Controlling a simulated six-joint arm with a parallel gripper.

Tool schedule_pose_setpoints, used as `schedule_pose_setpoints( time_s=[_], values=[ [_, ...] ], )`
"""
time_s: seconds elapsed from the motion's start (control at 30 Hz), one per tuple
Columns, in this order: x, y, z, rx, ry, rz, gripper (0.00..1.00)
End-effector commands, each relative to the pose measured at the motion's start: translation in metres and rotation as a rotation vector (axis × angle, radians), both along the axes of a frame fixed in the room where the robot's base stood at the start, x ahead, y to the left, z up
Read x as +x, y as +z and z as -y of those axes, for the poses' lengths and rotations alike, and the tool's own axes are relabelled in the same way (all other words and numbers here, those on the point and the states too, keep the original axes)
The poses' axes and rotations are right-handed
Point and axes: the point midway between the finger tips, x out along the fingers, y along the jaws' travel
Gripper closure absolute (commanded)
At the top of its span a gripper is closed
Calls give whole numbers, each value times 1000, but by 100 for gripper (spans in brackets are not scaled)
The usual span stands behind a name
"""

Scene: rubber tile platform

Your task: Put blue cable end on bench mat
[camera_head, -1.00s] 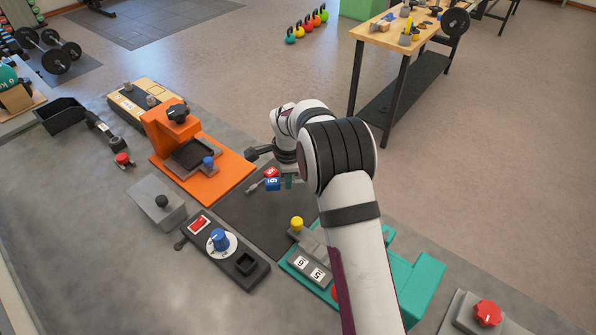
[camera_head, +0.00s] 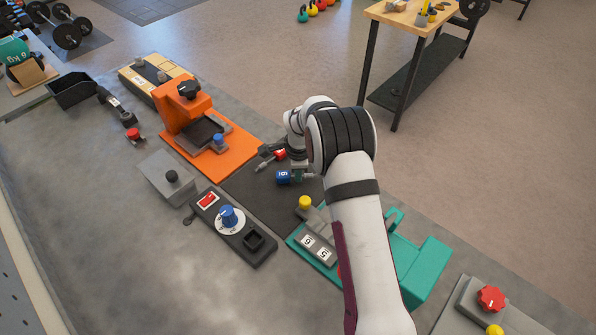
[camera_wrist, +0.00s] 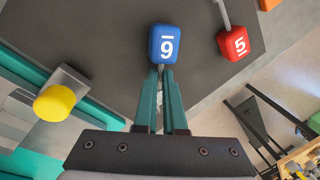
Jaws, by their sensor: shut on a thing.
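The blue cable end (camera_head: 283,177), a small block marked 9, is at the tips of my gripper (camera_head: 297,174). In the wrist view the blue block (camera_wrist: 165,44) sits at the ends of the two teal fingers (camera_wrist: 160,70), which are shut on it. The dark bench mat (camera_head: 262,203) lies beneath it, and the mat also shows in the wrist view (camera_wrist: 100,40). I cannot tell whether the block touches the mat or hangs just above it.
A teal fixture with a yellow knob (camera_head: 305,202) borders the mat, as do an orange fixture (camera_head: 228,158) and a dark switch box (camera_head: 232,228). The mat's lower-left part is bare.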

Motion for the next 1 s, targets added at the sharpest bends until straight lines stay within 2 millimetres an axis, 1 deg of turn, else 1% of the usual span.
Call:
schedule_pose_setpoints(
  time_s=[0.27, 0.3, 0.37, 0.4, 0.5, 0.73, 1.0],
  values=[
    [0, -5, 0, 0, 0, 0, 100],
    [0, -6, 0, 0, 0, 0, 91],
    [0, -6, 0, 0, 0, 0, 80],
    [0, -6, 0, 0, 0, 0, 73],
    [0, -6, 0, 0, 0, 0, 57],
    [0, -4, 0, 0, 0, -2, 57],
    [0, 32, 0, 0, 0, 1, 57]
  ],
)
